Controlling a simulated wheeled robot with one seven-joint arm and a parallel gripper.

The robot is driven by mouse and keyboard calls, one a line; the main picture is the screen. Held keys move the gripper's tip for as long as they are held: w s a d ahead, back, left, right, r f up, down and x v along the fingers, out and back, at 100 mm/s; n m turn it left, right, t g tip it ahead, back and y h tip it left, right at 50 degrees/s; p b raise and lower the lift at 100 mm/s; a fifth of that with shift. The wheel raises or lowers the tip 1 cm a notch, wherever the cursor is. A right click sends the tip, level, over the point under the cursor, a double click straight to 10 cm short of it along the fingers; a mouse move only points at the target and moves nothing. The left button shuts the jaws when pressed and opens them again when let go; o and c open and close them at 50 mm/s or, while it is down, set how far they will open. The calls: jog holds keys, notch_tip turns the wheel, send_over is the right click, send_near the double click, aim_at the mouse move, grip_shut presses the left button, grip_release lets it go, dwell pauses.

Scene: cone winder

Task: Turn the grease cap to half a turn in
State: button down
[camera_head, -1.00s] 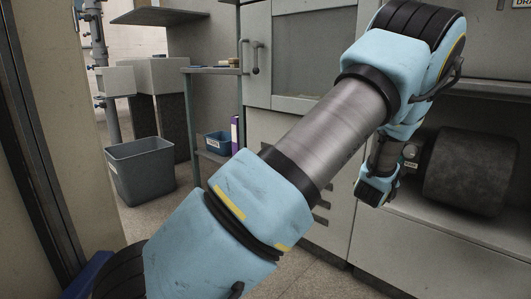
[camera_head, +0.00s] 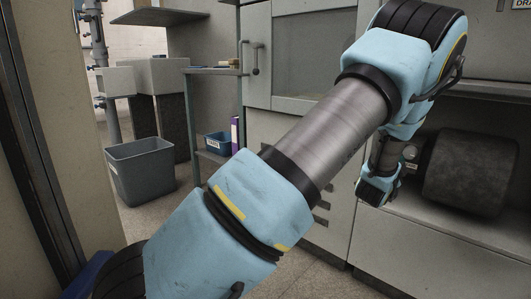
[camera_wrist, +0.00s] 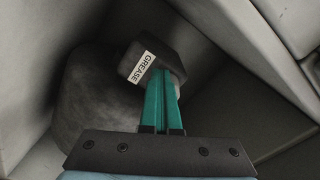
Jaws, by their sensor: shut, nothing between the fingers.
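In the wrist view a dark housing (camera_wrist: 160,51) carries a white label (camera_wrist: 143,67) reading GREASE. My gripper (camera_wrist: 163,72) is shut, its two teal fingers together and empty. The fingertips lie over the lower edge of the housing, just below the label. I cannot tell whether they touch it. A small grey edge shows right of the fingertips; I cannot tell whether it is the grease cap, and its turn cannot be read. In the head view my arm hides the fingers; a small pale round part (camera_head: 411,152) shows beside the dark drum (camera_head: 470,172).
The drum sits in an open bay of the machine, with a pale sill (camera_head: 440,230) below it and panels close around my gripper. A grey bin (camera_head: 142,172) and a shelf stand (camera_head: 214,71) with a blue box (camera_head: 218,143) stand at the left, away from the arm.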

jog(key=shift+w+a+r, duration=0.15)
jog(key=shift+r, duration=0.4)
jog(key=shift+w+a+r, duration=0.1)
jog(key=shift+r, duration=0.2)
jog(key=shift+r+p, duration=0.3)
jog(key=shift+p, duration=0.05)
dwell(0.4)
jog(key=v, duration=0.6)
jog(key=shift+w+a, duration=0.35)
jog(key=shift+a, duration=0.05)
